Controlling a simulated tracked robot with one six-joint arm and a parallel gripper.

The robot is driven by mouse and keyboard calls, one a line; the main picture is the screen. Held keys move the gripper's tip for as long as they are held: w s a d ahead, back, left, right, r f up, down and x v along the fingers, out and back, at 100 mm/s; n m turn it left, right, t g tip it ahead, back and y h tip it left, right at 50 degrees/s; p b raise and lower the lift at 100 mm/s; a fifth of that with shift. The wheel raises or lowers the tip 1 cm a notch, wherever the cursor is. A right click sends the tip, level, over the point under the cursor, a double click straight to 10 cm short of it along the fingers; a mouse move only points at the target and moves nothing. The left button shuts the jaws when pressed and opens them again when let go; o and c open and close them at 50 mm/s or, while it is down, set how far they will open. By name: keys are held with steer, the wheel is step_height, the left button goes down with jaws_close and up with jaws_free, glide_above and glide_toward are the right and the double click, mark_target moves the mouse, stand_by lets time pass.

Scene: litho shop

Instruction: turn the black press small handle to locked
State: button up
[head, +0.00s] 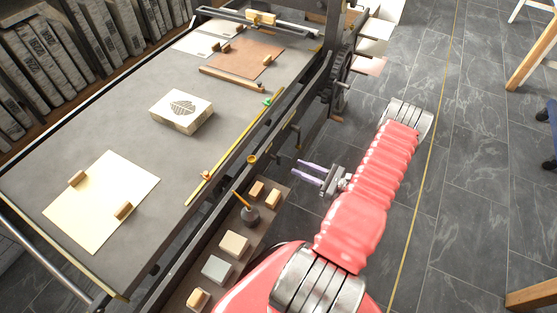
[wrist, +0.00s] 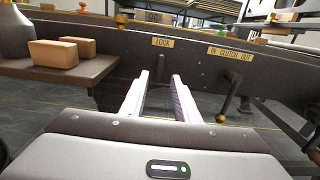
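The black press (head: 105,115) fills the left and middle of the head view. Its dark side rail (wrist: 120,55) crosses the wrist view and carries a LOCK label (wrist: 163,42) and an IN CLUTCH OUT label (wrist: 231,53). A small dark handle (wrist: 160,68) shows under the LOCK label, between my fingers in the picture; its exact angle is hard to tell. A longer dark lever (wrist: 232,92) with a brownish end hangs under the clutch label. My gripper (head: 298,169) is open and empty, its pale fingers pointing at the rail; they also show in the wrist view (wrist: 158,85). No contact is visible.
A low shelf (wrist: 100,70) with wooden blocks (wrist: 53,54) and a grey bottle (wrist: 14,32) stands left of my fingers. A toothed wheel (head: 338,80) sits on the press side beyond my gripper. Tiled floor (head: 470,160) is open to the right.

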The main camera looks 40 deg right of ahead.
mark_target(279, 165)
steer(key=x, duration=1)
steer(key=shift+c, duration=0.4)
